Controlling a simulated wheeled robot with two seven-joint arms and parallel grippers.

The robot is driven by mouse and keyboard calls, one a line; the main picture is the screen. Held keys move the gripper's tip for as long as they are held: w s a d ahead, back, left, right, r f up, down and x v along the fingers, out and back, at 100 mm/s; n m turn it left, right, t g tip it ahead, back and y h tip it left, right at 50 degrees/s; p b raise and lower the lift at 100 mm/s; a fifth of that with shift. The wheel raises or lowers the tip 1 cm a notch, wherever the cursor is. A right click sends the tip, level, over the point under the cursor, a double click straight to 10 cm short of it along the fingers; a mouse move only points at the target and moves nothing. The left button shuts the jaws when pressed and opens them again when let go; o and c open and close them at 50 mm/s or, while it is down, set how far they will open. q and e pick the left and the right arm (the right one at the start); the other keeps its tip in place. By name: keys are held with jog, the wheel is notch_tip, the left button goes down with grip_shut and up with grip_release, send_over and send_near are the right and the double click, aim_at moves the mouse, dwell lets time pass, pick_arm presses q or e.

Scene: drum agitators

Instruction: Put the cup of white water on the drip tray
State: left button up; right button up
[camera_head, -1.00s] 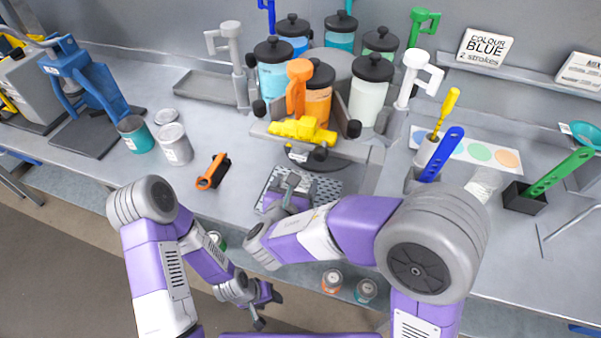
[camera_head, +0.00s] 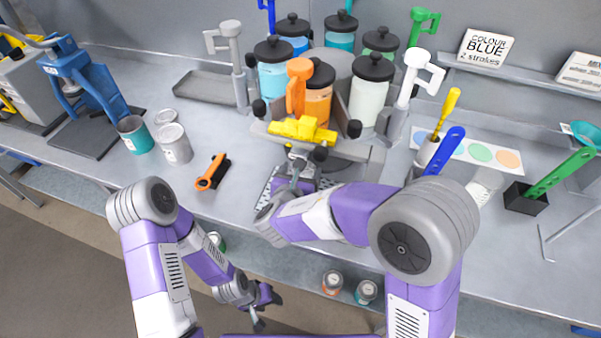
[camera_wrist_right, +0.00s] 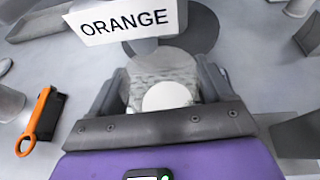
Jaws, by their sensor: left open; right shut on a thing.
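My right gripper (camera_head: 297,172) is over the perforated drip tray (camera_head: 267,187) below the paint dispenser, and my arm hides much of the tray. In the right wrist view my right gripper (camera_wrist_right: 165,90) is shut on a cup with a white round surface (camera_wrist_right: 167,97) between the fingers. The cup is mostly hidden in the head view, and I cannot tell whether its base touches the tray. My left gripper (camera_head: 262,304) is open and empty, low in front of the bench.
The dispenser's lidded canisters and yellow tap (camera_head: 303,130) stand just behind my right gripper. An ORANGE sign (camera_wrist_right: 125,20) is ahead in the wrist view. A black holder (camera_head: 525,198) stands right.

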jog(key=shift+f, duration=0.15)
jog(key=o, duration=1.4)
jog(key=shift+r, duration=0.2)
jog(key=p+v, duration=0.1)
jog(key=v, duration=1.1)
jog(key=shift+f, duration=0.1)
